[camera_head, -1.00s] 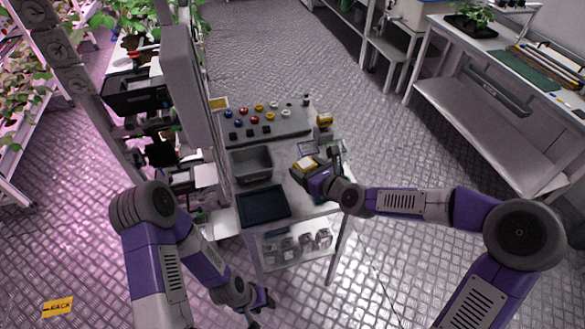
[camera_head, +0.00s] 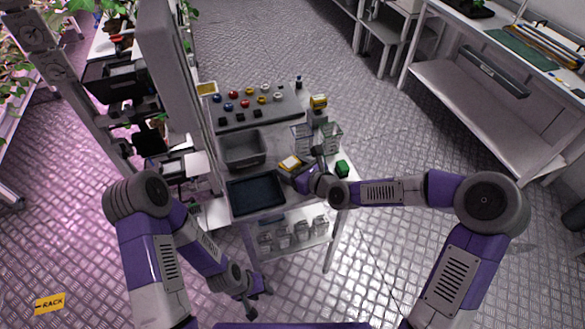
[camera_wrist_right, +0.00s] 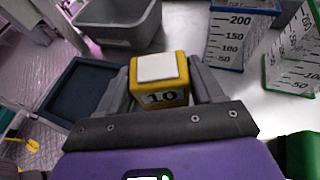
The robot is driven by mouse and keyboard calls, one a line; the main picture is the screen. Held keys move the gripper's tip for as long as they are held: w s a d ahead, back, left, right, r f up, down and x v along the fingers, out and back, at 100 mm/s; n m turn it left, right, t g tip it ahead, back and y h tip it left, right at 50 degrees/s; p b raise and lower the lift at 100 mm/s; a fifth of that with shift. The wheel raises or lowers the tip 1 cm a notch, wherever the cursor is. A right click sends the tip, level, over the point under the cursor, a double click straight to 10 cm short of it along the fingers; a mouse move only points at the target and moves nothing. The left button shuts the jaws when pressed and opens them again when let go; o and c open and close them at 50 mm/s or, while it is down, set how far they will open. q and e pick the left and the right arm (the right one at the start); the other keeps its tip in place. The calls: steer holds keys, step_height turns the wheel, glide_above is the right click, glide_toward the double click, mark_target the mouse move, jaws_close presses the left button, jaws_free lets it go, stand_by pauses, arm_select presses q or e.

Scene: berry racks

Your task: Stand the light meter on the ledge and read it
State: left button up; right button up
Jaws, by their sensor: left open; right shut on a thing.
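The light meter, seen as a yellow block (camera_wrist_right: 161,97) with a white top pad and a "10" on its front, is between the fingers of my right gripper (camera_wrist_right: 165,95). In the head view the light meter (camera_head: 291,163) is over the bench, right of the grey bin; I cannot tell whether it touches the bench. My right gripper (camera_head: 297,169) is shut on it. My left gripper (camera_head: 258,290) is open and empty, low in front of the bench. I cannot tell which surface is the ledge.
On the bench are a grey bin (camera_head: 262,153), a dark tray (camera_head: 258,207), clear measuring beakers (camera_wrist_right: 229,50), a green block (camera_head: 342,169) and a grey board (camera_head: 272,117) with coloured knobs. Another yellow item (camera_head: 318,101) stands behind. A tall grey panel (camera_head: 168,70) rises at left.

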steer(key=shift+r, duration=0.15)
steer(key=o, duration=1.1)
steer(key=shift+o, duration=0.2)
